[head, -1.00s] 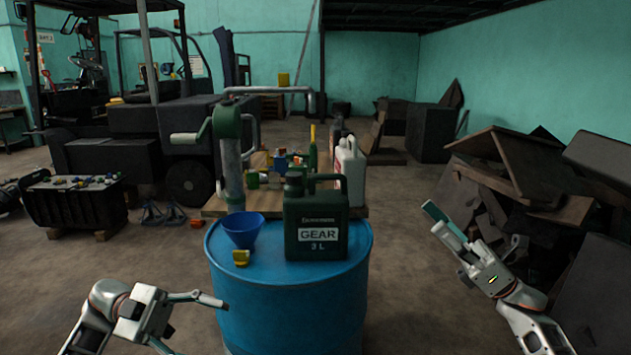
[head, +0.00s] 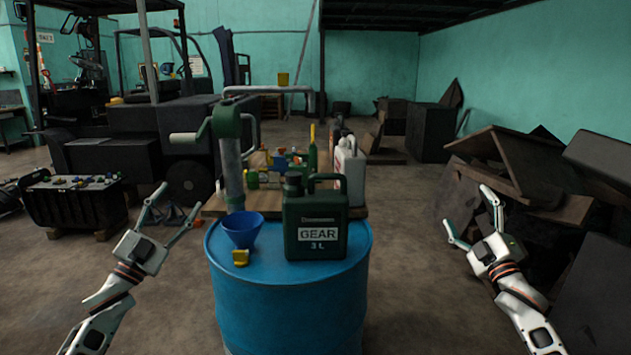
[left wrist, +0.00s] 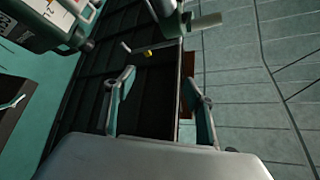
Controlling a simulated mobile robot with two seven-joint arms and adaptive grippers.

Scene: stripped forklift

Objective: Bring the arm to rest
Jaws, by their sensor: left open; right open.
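My left gripper (head: 181,198) is open and empty, raised left of the blue drum, fingers pointing up and away. In the left wrist view its two fingers (left wrist: 157,85) stand apart with nothing between them. My right gripper (head: 467,208) is open and empty, in the air right of the drum. Both grippers are clear of the drum and of the things on it. My forearms come in from the lower left and lower right.
The blue drum (head: 290,305) stands between my arms, bearing a blue funnel (head: 242,232), a small yellow item (head: 241,257) and a green GEAR jug (head: 315,222). A hand pump (head: 230,160) rises behind. Dark panels (head: 540,165) are piled at right. A black crate (head: 75,205) stands left.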

